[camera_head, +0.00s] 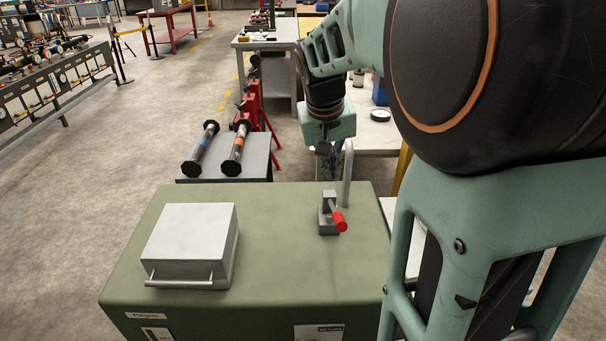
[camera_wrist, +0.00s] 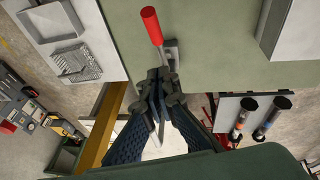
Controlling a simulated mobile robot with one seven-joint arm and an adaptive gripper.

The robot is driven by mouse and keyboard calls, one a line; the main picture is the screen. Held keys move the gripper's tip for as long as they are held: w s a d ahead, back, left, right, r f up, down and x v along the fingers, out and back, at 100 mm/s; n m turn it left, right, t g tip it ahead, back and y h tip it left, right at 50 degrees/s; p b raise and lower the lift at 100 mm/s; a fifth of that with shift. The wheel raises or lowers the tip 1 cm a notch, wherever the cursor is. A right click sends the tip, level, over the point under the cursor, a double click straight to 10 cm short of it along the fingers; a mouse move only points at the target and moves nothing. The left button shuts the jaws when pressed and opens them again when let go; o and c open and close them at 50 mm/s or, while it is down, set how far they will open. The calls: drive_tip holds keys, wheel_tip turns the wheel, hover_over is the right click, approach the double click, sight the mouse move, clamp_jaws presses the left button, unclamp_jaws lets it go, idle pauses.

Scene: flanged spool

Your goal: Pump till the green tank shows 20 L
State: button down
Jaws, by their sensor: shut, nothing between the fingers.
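The green tank (camera_head: 270,262) stands in the foreground of the head view; its top also shows in the wrist view (camera_wrist: 222,72). A small grey pump (camera_head: 327,217) with a red-handled lever (camera_head: 340,221) sits on its top, to the right. The red handle also shows in the wrist view (camera_wrist: 151,25). My gripper (camera_head: 327,168) is shut and empty, beyond the pump near the tank's far edge. In the wrist view its fingertips (camera_wrist: 162,76) overlap the lever's foot; I cannot tell whether they touch. A gauge (camera_head: 157,334) on the tank's front is cut off, its level unreadable.
A grey box (camera_head: 188,243) with a bar handle stands on the tank's left. A pale upright pipe (camera_head: 347,173) rises at the far right edge, close to my gripper. Two dark-ended cylinders (camera_head: 201,148) (camera_head: 237,148) lie on a grey table behind. The tank top's middle is clear.

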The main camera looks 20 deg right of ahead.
hover_over(337, 215)
drive_tip(key=a, duration=0.1)
wheel_tip(337, 215, down, 9)
drive_tip(key=f, duration=0.3)
drive_tip(key=shift+s, duration=0.3)
drive_tip(key=shift+s+f, duration=0.2)
drive_tip(key=shift+f, duration=0.25)
